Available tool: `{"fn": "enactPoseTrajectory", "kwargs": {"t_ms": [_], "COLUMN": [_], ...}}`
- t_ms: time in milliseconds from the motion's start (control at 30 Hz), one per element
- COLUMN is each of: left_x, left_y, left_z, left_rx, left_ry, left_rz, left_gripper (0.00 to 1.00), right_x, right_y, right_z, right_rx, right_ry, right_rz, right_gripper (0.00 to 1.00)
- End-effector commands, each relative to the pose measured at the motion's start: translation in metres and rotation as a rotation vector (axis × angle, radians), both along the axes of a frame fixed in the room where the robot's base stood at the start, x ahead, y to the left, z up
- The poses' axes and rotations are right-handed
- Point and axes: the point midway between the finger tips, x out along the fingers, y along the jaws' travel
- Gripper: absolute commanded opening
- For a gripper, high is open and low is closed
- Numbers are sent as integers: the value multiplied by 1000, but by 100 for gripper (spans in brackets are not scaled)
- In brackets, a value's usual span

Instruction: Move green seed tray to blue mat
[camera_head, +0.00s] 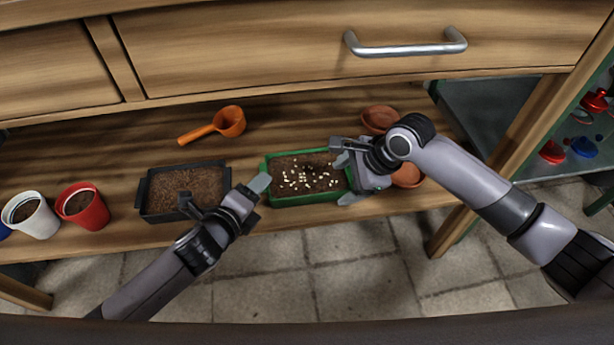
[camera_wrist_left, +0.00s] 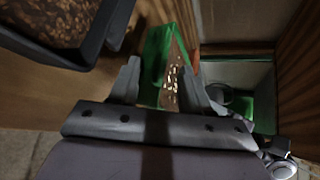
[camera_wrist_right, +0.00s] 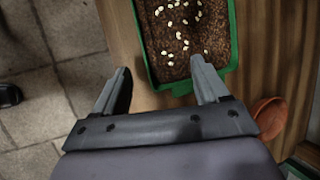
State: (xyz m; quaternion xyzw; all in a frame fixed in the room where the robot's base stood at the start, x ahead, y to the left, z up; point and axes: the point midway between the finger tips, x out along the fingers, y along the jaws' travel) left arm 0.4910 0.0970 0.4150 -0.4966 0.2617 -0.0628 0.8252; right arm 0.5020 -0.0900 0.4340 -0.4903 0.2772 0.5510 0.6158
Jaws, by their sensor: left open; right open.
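The green seed tray (camera_head: 318,198) sits on the wooden shelf, filled with dark soil and scattered pale seeds. My left gripper (camera_head: 256,190) is open at the tray's left end; in the left wrist view the tray's green wall (camera_wrist_left: 158,50) shows between and beyond its fingers. My right gripper (camera_head: 347,172) is open at the tray's right end and hides part of it. In the right wrist view one finger overlaps the end of the tray (camera_wrist_right: 233,40) and the other is over the floor side. I cannot tell whether either gripper touches the tray. I see no blue mat.
A black soil tray (camera_head: 143,190) stands close left, with red (camera_head: 92,212) and white (camera_head: 40,220) cups beyond. An orange scoop (camera_head: 229,122) lies behind. Terracotta saucers (camera_head: 379,118) are near my right gripper. A drawer front with a handle (camera_head: 405,49) overhangs the shelf.

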Motion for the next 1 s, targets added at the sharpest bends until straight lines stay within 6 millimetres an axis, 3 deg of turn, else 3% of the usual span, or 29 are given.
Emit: {"fn": "enactPoseTrajectory", "kwargs": {"t_ms": [200,567,700,733,800,1000], "left_x": [13,16,15,15,15,14], "left_y": [-6,-7,-7,-7,-7,-8], "left_z": [-6,-7,-7,-7,-7,-7], "left_rx": [-1,0,0,0,-1,-4], "left_ry": [0,0,0,0,0,2], "left_rz": [0,-1,-1,-1,-1,-3], "left_gripper": [48,48,5,0,0,0], "right_x": [4,5,5,4,4,4], "right_y": [6,7,7,7,7,7], "right_z": [-14,-16,-16,-16,-16,-18], "right_rx": [-1,0,0,0,0,-2], "right_ry": [0,-1,-1,0,0,4], "right_rz": [1,1,1,1,0,-2], "right_gripper": [74,74,31,22,0,0]}}
